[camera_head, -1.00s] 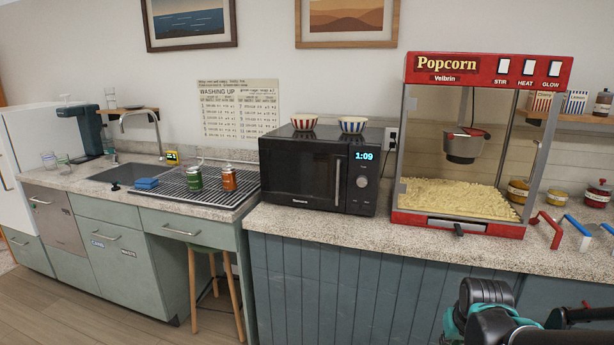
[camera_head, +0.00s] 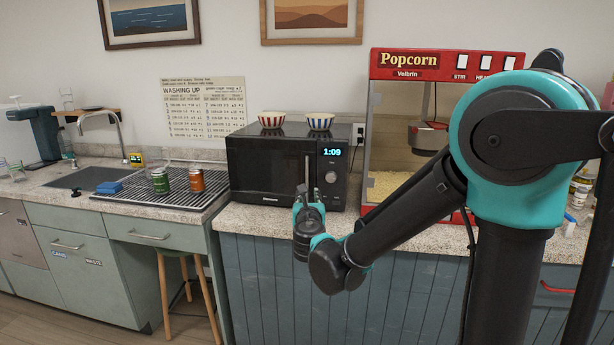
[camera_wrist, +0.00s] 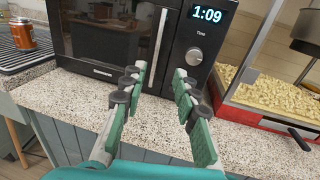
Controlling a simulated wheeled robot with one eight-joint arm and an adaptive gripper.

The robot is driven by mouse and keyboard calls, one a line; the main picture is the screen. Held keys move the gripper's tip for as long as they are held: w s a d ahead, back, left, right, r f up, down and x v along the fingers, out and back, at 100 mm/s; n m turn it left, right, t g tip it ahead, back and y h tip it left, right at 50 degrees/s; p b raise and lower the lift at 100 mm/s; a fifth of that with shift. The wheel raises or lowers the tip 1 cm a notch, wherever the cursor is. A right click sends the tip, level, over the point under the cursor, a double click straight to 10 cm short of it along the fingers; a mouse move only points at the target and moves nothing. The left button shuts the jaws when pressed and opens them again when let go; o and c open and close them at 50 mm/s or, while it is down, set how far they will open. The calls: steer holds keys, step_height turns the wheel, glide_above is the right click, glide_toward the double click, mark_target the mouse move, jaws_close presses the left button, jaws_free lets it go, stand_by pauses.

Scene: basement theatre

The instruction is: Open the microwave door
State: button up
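The black microwave (camera_head: 262,175) stands on the speckled counter with its door shut. Its upright silver handle (camera_head: 307,172) is at the right of the door, left of the control panel with the lit clock; the handle also shows in the wrist view (camera_wrist: 157,48). My gripper (camera_head: 303,192) is in front of the microwave, near the lower handle. In the wrist view my gripper (camera_wrist: 158,75) has its two fingers apart with nothing between them. The handle's lower end lies just beyond the fingers, nearer the left one. The gap between fingers and handle is hard to judge.
Two striped bowls (camera_head: 320,121) sit on top of the microwave. A red popcorn machine (camera_head: 388,62) stands close on its right, partly behind my arm. Green and orange cans (camera_head: 196,180) stand on the drying rack at left. Bare counter (camera_wrist: 150,118) lies before the microwave.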

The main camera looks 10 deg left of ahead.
mark_target(307, 175)
steer(key=w+a, duration=0.1)
steer(key=w, duration=0.4)
steer(key=w+a, duration=0.1)
steer(key=w, duration=0.5)
steer(key=w+a, duration=0.1)
steer(key=w, duration=0.5)
steer(key=shift+c, duration=0.5)
jaws_close()
